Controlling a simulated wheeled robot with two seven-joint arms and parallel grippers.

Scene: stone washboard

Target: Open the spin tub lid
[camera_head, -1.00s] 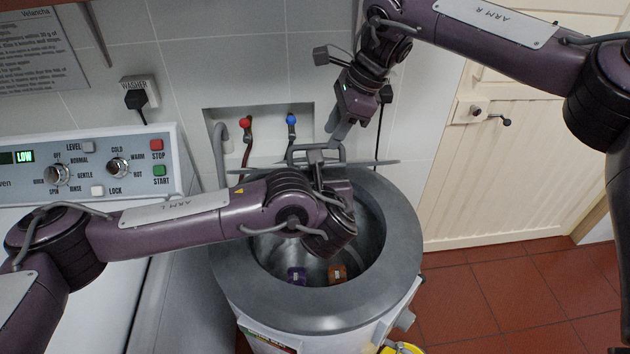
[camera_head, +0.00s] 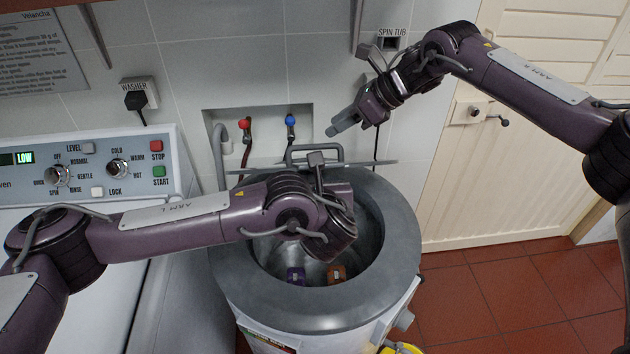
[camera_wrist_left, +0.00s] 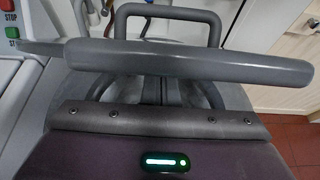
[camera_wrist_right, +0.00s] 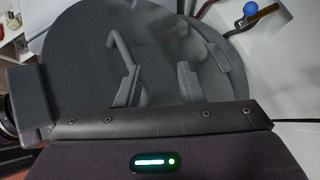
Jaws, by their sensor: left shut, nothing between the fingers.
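The spin tub (camera_head: 305,310) is a grey round tub with its mouth uncovered. Its grey lid (camera_head: 378,164) is raised at the back of the mouth and seen edge-on, with a bar handle (camera_head: 315,150) on its far side. The right wrist view shows the lid's broad face (camera_wrist_right: 75,50) and the handle (camera_wrist_right: 118,48). My right gripper (camera_wrist_right: 158,82) is open and empty, behind the lid and apart from the handle.
A purple item (camera_head: 296,275) and an orange item (camera_head: 337,273) lie inside the tub. The washer panel (camera_head: 90,165) is at the left. Red (camera_head: 243,124) and blue (camera_head: 290,120) taps are in the wall recess behind.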

